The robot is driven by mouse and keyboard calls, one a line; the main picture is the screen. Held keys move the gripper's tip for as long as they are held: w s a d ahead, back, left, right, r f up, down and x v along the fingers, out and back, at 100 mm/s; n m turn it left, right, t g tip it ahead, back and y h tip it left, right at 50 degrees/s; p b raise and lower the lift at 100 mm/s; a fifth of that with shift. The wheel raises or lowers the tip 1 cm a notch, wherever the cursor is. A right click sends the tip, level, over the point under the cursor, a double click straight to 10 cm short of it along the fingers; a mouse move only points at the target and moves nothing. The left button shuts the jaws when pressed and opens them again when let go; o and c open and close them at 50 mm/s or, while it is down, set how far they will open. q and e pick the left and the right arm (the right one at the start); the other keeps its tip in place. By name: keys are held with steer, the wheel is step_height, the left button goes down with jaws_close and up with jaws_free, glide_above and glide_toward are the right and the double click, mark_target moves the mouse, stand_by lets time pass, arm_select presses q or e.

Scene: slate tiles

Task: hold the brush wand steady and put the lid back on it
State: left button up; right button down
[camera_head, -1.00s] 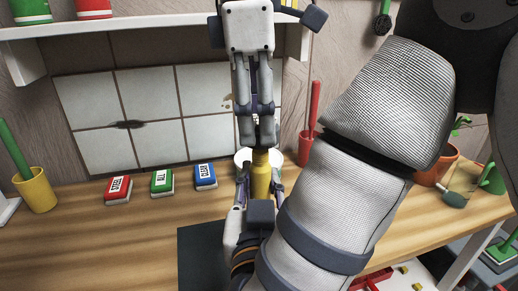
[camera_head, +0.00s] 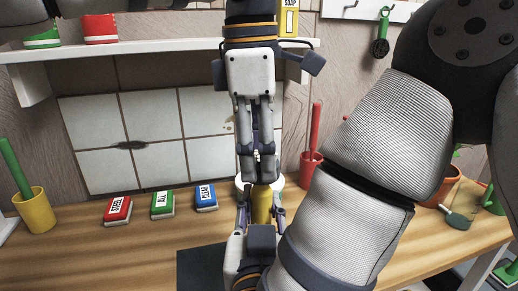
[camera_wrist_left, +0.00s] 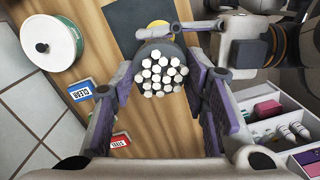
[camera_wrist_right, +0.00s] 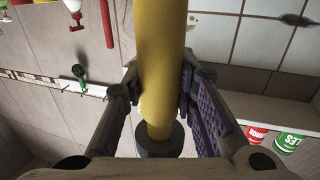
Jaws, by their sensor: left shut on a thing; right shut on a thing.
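A yellow cylinder (camera_head: 262,205), taken as the wand body, stands upright at mid-bench. It also shows in the right wrist view (camera_wrist_right: 160,60), where it ends in a dark collar (camera_wrist_right: 160,142). My right gripper (camera_head: 262,215) comes from below and is shut on it. My left gripper (camera_head: 262,180) points down from above. In the left wrist view a dark round head with white bristle tips (camera_wrist_left: 160,72) lies between its pads, and the gripper is shut on it. I cannot tell which part is the lid, or whether head and cylinder are joined.
Three labelled blocks, red (camera_head: 117,209), green (camera_head: 163,203) and blue (camera_head: 205,197), lie left of the grippers. My right arm hides much of the bench's right side. The shelf (camera_head: 150,43) is behind.

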arm_select(q)
steer(key=shift+f, duration=0.55)
steer(key=m, duration=0.3)
steer(key=shift+d, duration=0.1)
steer(key=m, duration=0.4)
steer(key=shift+w+g, duration=0.1)
steer(key=shift+g, duration=0.2)
steer(key=m, duration=0.7)
steer(key=shift+w+d+f+m+y, duration=0.1)
steer(key=shift+d+m+y, duration=0.05)
steer(key=shift+m+y, duration=0.15)
steer(key=m, duration=0.6)
steer(key=shift+d+m+y, duration=0.1)
steer(key=shift+m+y, duration=0.2)
steer(key=shift+m, duration=0.1)
steer(key=m, duration=0.5)
steer(key=o, duration=1)
